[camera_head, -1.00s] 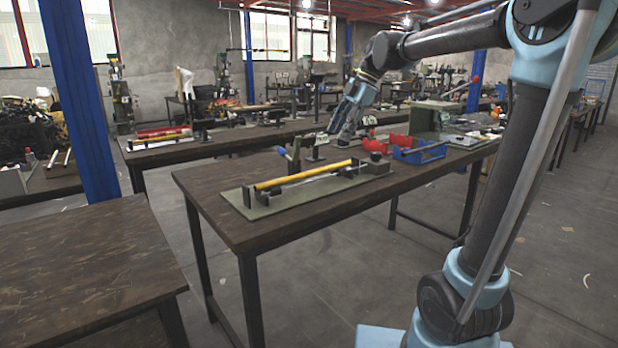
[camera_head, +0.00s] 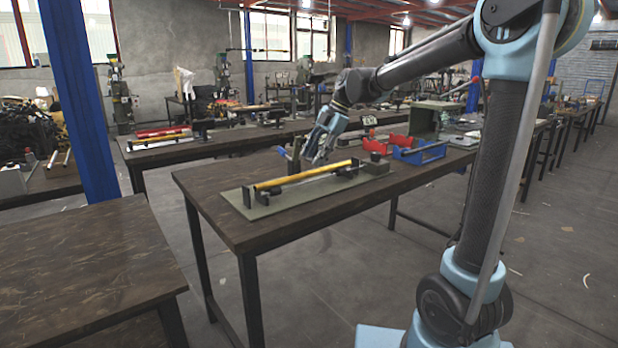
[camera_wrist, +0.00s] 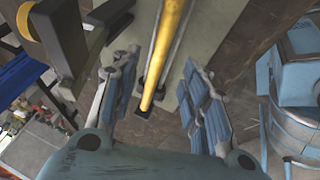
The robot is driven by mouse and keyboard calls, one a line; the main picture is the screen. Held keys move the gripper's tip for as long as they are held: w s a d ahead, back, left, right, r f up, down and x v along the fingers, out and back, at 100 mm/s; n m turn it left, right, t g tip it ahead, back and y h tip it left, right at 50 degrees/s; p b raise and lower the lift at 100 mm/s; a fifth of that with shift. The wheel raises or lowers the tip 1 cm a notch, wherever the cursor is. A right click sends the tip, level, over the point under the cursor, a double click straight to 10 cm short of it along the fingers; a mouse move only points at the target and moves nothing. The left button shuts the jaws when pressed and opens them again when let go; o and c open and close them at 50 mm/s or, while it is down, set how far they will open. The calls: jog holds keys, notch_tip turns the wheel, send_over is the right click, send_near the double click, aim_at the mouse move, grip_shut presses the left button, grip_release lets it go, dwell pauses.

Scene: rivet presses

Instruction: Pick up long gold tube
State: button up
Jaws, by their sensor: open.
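The long gold tube (camera_head: 300,175) lies across a fixture on a grey-green base plate (camera_head: 250,208) on the near workbench. My gripper (camera_head: 316,160) is above the bench, near the right half of the tube and just behind it in the head view. In the wrist view the tube (camera_wrist: 163,55) runs between the two open finger pads of my gripper (camera_wrist: 160,108), seen from above. The jaws are apart and hold nothing. The gap in height between the fingers and the tube is hard to tell.
A press with a lever (camera_head: 292,160) stands behind the tube, close to my gripper. Red bins (camera_head: 375,145) and a blue bin (camera_head: 420,153) are to the right. A bare bench (camera_head: 80,255) stands at the front left.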

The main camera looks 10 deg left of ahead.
aim_at(309, 173)
jog(key=shift+w+x, duration=0.15)
jog(key=shift+x, duration=1.4)
jog(key=shift+w+x, duration=0.15)
jog(key=shift+x, duration=1.35)
jog(key=shift+d+f, duration=0.1)
jog(key=shift+d, duration=0.15)
jog(key=shift+c, duration=0.5)
grip_shut()
